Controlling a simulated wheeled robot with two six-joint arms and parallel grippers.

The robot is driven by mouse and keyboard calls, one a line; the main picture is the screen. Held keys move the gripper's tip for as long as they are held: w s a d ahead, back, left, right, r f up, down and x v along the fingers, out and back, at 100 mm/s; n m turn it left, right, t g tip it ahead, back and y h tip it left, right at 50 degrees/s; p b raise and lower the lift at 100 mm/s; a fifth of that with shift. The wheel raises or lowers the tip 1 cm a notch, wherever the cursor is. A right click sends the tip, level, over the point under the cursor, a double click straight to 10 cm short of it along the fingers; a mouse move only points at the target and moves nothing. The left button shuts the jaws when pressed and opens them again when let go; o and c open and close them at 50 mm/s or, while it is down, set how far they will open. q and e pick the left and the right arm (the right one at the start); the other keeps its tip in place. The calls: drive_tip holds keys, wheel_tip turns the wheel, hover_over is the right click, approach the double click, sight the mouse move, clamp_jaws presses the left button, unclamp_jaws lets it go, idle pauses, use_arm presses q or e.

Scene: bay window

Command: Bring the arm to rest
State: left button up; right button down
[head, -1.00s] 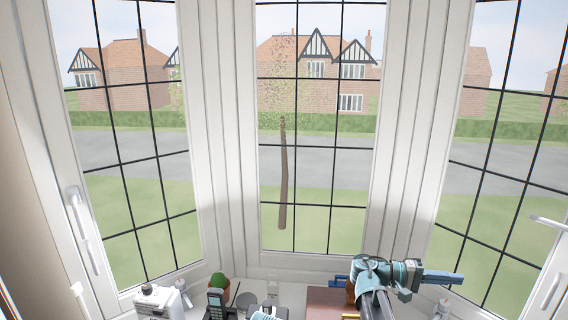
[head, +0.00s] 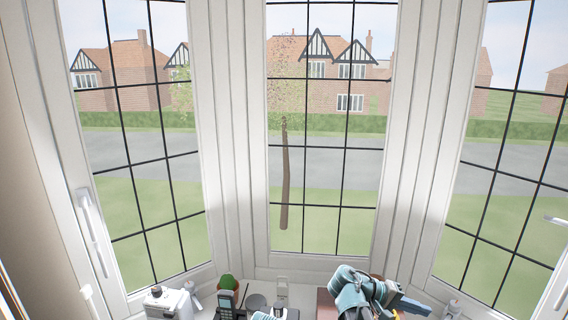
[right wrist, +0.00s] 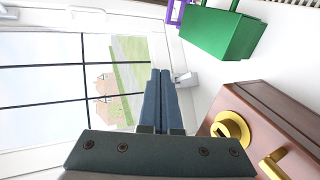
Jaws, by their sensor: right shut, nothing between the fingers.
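My right arm comes up from the bottom of the head view, right of the middle. Its right gripper (head: 424,308) is low over the right part of the window sill. In the right wrist view the two dark blue fingers (right wrist: 160,74) lie together, shut, with nothing between them. They point towards the window, beside a white latch-like part. My left gripper does not show in either view.
A brown wooden box with brass fittings (right wrist: 285,112) lies close beside the gripper. A green box (right wrist: 222,32) and a purple item (right wrist: 176,12) are farther off. On the sill's left stand a white device (head: 166,302), a cactus (head: 228,282) and a dark phone (head: 227,304).

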drive_tip(key=s+a+f+n+y, duration=0.1)
drive_tip(key=s+a+f+y, duration=0.3)
drive_tip(key=a, duration=0.5)
drive_tip(key=s+a+f+n+y, duration=0.1)
drive_tip(key=s+a+f+y, duration=0.3)
drive_tip(key=a, duration=0.6)
drive_tip(key=s+a+f+n+y, duration=0.2)
drive_tip(key=s+a+f+y, duration=0.2)
drive_tip(key=a, duration=0.6)
drive_tip(key=shift+s+f+t, duration=0.2)
drive_tip(key=shift+f+t, duration=0.2)
drive_tip(key=shift+f, duration=0.25)
